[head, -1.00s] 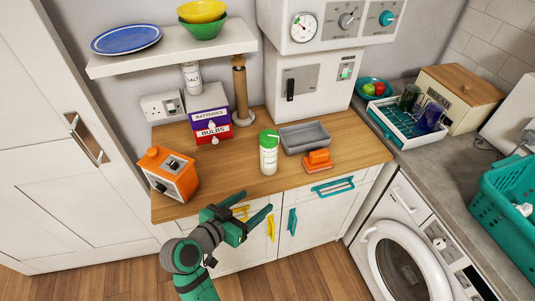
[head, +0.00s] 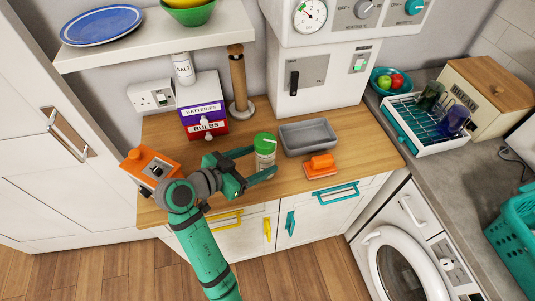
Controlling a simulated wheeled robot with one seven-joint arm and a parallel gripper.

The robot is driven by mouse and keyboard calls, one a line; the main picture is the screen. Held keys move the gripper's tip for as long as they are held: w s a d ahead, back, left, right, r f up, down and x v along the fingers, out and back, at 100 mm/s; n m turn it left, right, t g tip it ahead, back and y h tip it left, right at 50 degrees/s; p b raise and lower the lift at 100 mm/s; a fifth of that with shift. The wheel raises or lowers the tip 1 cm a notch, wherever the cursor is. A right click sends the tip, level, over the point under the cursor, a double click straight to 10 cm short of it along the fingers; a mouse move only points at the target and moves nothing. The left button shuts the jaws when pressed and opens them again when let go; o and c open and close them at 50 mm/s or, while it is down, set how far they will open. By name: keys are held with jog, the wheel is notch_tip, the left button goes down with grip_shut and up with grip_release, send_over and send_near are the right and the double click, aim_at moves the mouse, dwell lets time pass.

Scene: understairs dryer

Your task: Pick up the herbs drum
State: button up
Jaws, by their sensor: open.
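The herbs drum (head: 265,145), a small whitish cylinder with a green lid, stands upright on the wooden counter (head: 350,150). Its label is too small to read. My gripper (head: 263,160) is open and comes in from the left at the drum. One finger reaches the drum's left side, and the other crosses in front of its lower part, hiding some of it. I cannot tell whether either finger touches it.
A grey tray (head: 307,135) and an orange brush-like object (head: 320,165) are close on the drum's right. An orange box (head: 150,166) is left of my gripper. Batteries (head: 203,110) and bulbs (head: 208,129) boxes and a wooden post (head: 238,80) stand behind.

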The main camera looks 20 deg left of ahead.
jog(key=shift+w+d+f, duration=0.25)
jog(key=shift+w+d, duration=0.05)
jog(key=shift+d, duration=0.1)
jog(key=shift+w+f, duration=0.35)
jog(key=shift+w, duration=0.05)
jog(key=shift+x, duration=2.6)
jog(key=c, duration=1.3)
jog(key=shift+r, duration=0.1)
